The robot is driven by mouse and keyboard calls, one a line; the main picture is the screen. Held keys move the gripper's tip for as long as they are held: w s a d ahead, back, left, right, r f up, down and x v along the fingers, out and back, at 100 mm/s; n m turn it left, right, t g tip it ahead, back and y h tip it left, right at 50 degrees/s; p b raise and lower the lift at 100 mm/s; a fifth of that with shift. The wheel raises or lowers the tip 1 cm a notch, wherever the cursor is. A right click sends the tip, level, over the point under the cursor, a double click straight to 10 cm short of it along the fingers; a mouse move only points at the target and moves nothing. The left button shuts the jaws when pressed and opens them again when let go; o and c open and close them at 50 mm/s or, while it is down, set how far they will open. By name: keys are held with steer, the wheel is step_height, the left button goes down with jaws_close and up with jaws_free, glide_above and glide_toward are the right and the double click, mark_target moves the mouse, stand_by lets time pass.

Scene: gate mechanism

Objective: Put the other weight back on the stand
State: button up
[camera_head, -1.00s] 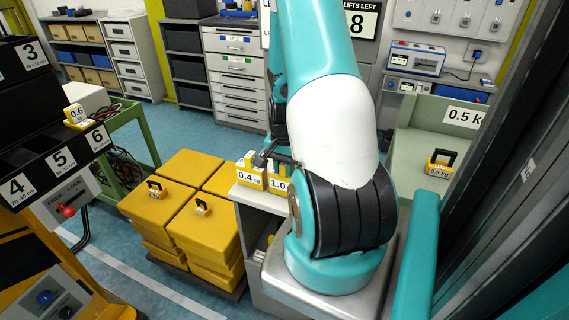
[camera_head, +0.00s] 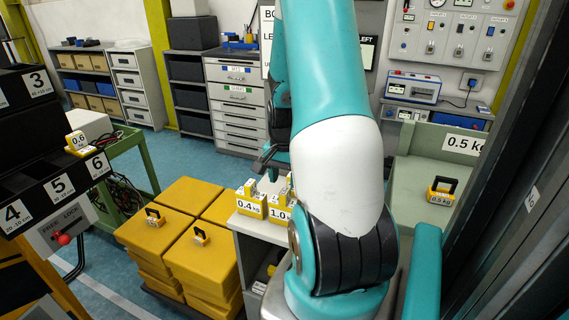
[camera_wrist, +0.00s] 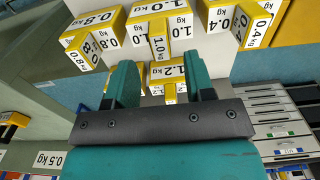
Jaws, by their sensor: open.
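The stand (camera_head: 256,229) is a white-topped unit left of my arm, with yellow weights on it. The head view shows the 0.4 kg weight (camera_head: 250,204) and the 1.0 kg weight (camera_head: 279,211). The wrist view, upside down, also shows the 0.8 kg weight (camera_wrist: 92,38) and the 1.2 kg weight (camera_wrist: 168,76). A 0.6 kg weight (camera_head: 77,143) sits on the dark numbered rack at left. A 0.5 kg weight (camera_head: 441,190) with a black handle lies in the green tray. My gripper (camera_wrist: 157,65) is open and empty above the stand.
Yellow blocks (camera_head: 202,257), two with black handles, are stacked left of the stand. The green tray (camera_head: 415,182) is at right. The numbered rack (camera_head: 62,185) has a red knob (camera_head: 64,239) below it. Blue floor is clear behind the blocks.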

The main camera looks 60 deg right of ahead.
step_height(320, 180, up, 6)
steer(key=w+a+r+n, duration=0.2)
steer(key=a+n, duration=0.1)
steer(key=a, duration=0.3)
steer(key=w+a+r+n+t+y, duration=0.1)
steer(key=w+a+n, duration=0.2)
steer(key=a, duration=0.3)
steer(key=w+a+r+n, duration=0.2)
steer(key=a+n, duration=0.2)
steer(key=a, duration=0.3)
steer(key=s+a+r+n+y, duration=0.1)
steer(key=s+a+n, duration=0.2)
steer(key=a, duration=0.4)
steer(key=s+a+r+n+y, duration=0.1)
steer(key=s+a+r+n, duration=0.1)
steer(key=s+a+n, duration=0.2)
steer(key=s+a+r+n+g+y, duration=0.1)
steer(key=s+a+r+n, duration=0.1)
steer(key=s+a+n, duration=0.2)
steer(key=a+n, duration=0.3)
steer(key=a, duration=0.4)
steer(key=shift+s, duration=0.2)
steer(key=shift+a+r, duration=0.1)
